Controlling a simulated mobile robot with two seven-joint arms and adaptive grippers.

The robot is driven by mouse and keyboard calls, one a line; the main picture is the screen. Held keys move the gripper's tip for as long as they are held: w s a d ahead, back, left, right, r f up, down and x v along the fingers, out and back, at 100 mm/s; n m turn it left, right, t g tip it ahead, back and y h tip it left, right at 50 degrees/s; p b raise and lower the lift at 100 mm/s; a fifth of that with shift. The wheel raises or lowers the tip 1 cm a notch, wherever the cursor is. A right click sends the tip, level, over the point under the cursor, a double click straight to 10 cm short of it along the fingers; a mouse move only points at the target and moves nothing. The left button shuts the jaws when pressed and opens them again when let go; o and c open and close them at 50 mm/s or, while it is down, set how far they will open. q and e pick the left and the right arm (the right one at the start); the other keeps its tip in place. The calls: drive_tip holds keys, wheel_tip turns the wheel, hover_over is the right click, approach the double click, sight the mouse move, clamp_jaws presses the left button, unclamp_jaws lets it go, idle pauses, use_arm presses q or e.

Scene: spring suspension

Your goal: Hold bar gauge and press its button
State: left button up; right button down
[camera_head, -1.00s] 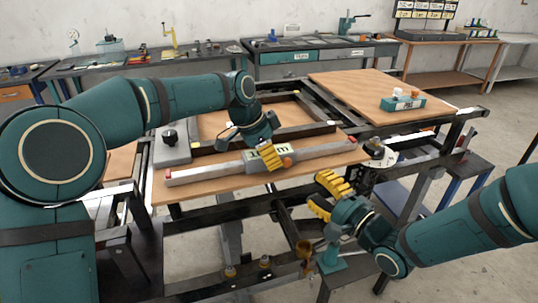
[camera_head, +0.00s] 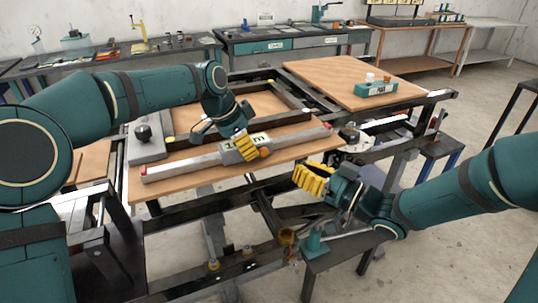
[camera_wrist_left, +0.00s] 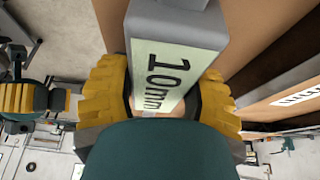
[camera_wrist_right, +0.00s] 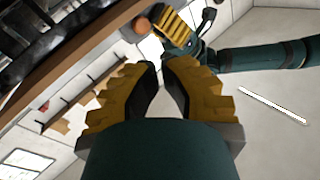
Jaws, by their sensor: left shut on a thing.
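The bar gauge is a long grey bar (camera_head: 185,165) with red ends and a pale "10mm" label (camera_wrist_left: 165,75) on its middle block. It lies along the wooden board, and I cannot tell whether it touches the wood. My left gripper (camera_head: 246,146) is shut around the middle block; its yellow fingers flank the label in the left wrist view. The round orange button (camera_head: 264,153) faces the front beside those fingers; it also shows in the right wrist view (camera_wrist_right: 141,25). My right gripper (camera_head: 301,176) is empty, its fingertips close together, to the right of and below the button, apart from it.
The wooden board (camera_head: 150,195) sits on a dark metal frame. A grey block with a black knob (camera_head: 144,140) stands left of the gauge. A round white-topped fixture (camera_head: 350,138) is near its right end. A teal box (camera_head: 376,88) stands on the far wooden panel.

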sight(264, 152)
drive_tip(key=d+n+g, duration=0.1)
drive_tip(key=n, duration=0.7)
drive_tip(key=s+d+n+g, duration=0.1)
drive_tip(key=n, duration=0.6)
drive_tip(key=s+d+n+g+y, duration=0.1)
drive_tip(key=n+g, duration=0.1)
drive_tip(key=n, duration=0.6)
drive_tip(key=shift+r+n, duration=0.1)
drive_tip(key=shift+n, duration=0.2)
drive_tip(key=x, duration=0.4)
drive_tip(key=w+x, duration=0.1)
drive_tip(key=x, duration=0.6)
drive_tip(key=shift+w, duration=0.35)
drive_tip(key=shift+w+a, duration=0.15)
drive_tip(key=shift+w, duration=0.6)
